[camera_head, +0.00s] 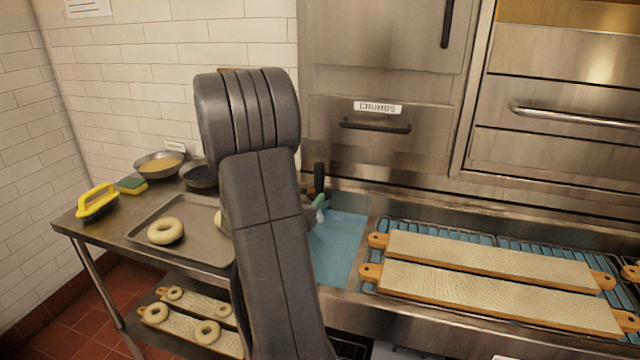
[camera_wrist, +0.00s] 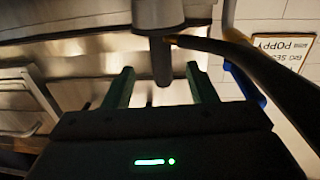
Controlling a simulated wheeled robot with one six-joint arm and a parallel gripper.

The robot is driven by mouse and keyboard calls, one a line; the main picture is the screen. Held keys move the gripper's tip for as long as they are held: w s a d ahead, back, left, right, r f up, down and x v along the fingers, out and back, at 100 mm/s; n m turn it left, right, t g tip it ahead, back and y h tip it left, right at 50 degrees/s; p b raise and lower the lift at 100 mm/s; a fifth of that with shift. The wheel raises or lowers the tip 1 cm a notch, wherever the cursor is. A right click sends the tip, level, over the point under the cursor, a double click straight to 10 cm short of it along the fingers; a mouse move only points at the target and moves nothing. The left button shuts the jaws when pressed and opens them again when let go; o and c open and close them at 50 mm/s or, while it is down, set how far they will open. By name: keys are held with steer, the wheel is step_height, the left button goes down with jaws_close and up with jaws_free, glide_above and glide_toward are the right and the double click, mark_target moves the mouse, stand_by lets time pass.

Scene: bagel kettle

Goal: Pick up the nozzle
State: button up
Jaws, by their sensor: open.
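What looks like the nozzle, a grey cylinder (camera_wrist: 158,14) with a narrower dark lower end, hangs at the top centre of the wrist view. My gripper (camera_wrist: 160,68) is open, with one green finger on each side of the narrow end. Gaps show on both sides, and I cannot tell how deep it sits between the fingers. In the head view, my arm hides most of the gripper; a green fingertip (camera_head: 321,202) shows beside a dark upright piece (camera_head: 319,178), perhaps part of the nozzle, above the blue water.
A dark curved hose or arm (camera_wrist: 215,48) runs close by on the right in the wrist view. Boards (camera_head: 490,290) lie on the blue rack at right. A tray (camera_head: 195,246) with bagels, bowls (camera_head: 158,165) and a yellow-handled tool (camera_head: 97,201) stand on the left table.

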mark_target(317, 183)
steer(key=x, duration=0.3)
steer(key=shift+w, duration=0.15)
steer(key=shift+r+p+x, duration=0.1)
steer(key=shift+p+x, duration=0.3)
steer(key=shift+x, duration=0.95)
steer(key=shift+r+p+x, duration=0.15)
steer(key=shift+p+x, duration=0.25)
steer(key=shift+x, duration=1)
jaws_close()
